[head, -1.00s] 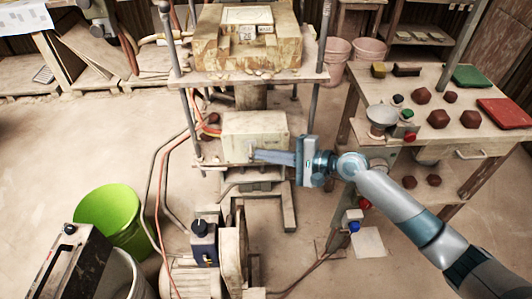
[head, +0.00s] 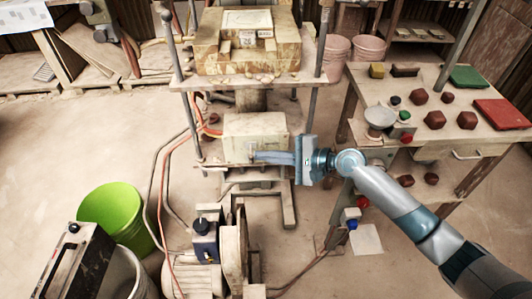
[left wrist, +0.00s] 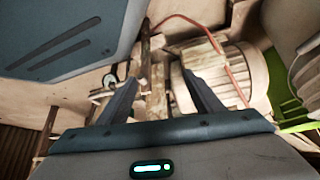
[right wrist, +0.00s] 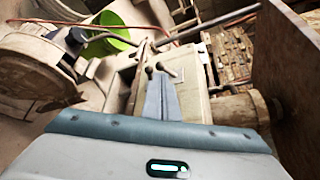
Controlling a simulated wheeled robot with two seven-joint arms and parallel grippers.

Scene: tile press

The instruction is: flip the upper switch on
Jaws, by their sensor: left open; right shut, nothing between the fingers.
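The pale switch box (head: 268,128) stands under the press plate in the head view, and its face also shows in the right wrist view (right wrist: 186,82). Small metal levers (right wrist: 161,67) stick out from it, just past my fingertips; I cannot tell which is the upper switch or its position. My right gripper (head: 256,156) is shut and empty, its fingertips at the front of the box. Whether they touch a lever is unclear. My left gripper (left wrist: 158,85) is open and empty in the left wrist view, with the motor (left wrist: 228,75) beyond it. It is outside the head view.
The press plate (head: 205,82) overhangs the box between metal posts. A motor with a pulley (head: 233,250) stands below. A side table (head: 460,135) with reddish lumps is at the right. A green bucket (head: 113,212) stands at the left. Hoses run down the press's left side.

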